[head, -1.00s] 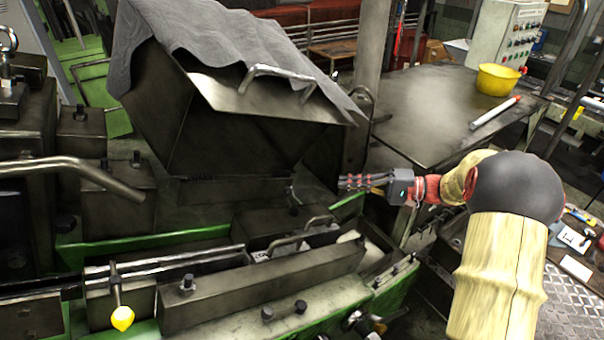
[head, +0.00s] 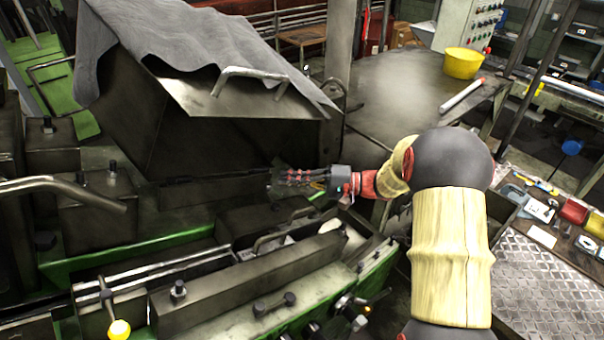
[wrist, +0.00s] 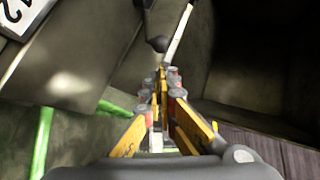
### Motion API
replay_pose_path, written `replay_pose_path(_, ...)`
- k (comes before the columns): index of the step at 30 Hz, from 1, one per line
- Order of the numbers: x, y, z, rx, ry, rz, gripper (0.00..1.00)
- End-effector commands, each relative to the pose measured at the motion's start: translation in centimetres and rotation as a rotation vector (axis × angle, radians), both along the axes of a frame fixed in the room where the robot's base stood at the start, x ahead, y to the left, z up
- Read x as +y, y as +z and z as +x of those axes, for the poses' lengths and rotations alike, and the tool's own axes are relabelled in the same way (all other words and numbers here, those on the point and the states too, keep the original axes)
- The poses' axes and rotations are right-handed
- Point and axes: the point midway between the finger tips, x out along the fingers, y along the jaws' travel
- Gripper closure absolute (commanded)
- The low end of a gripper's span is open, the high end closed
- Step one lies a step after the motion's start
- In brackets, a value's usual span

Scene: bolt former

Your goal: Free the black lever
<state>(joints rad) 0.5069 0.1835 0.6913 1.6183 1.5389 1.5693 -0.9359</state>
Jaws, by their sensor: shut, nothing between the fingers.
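In the head view I cannot make the lever out; my gripper covers that spot. My gripper (head: 273,178) is shut and empty, pointing left into the space below the raised hood. Its fingertips also show in the wrist view (wrist: 161,72), close together, with the knob a little ahead of them and seemingly apart.
The metal hood (head: 230,100), draped with a grey cloth (head: 170,40), overhangs just above my gripper. The machine's steel block (head: 240,277) with green edges lies below. A yellow bucket (head: 463,63) and a white tube (head: 461,96) are on the table behind, clear of my arm.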

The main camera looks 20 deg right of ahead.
Motion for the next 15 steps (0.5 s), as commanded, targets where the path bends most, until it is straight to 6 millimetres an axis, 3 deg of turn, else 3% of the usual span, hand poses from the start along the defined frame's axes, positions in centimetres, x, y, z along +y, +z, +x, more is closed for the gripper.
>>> replay_pose_path(5,1.04,0.04,-0.32,-0.002,0.0,-0.001,1.0)
replay_pose_path(15,1.12,-0.03,-0.36,-0.001,0.0,0.0,1.0)
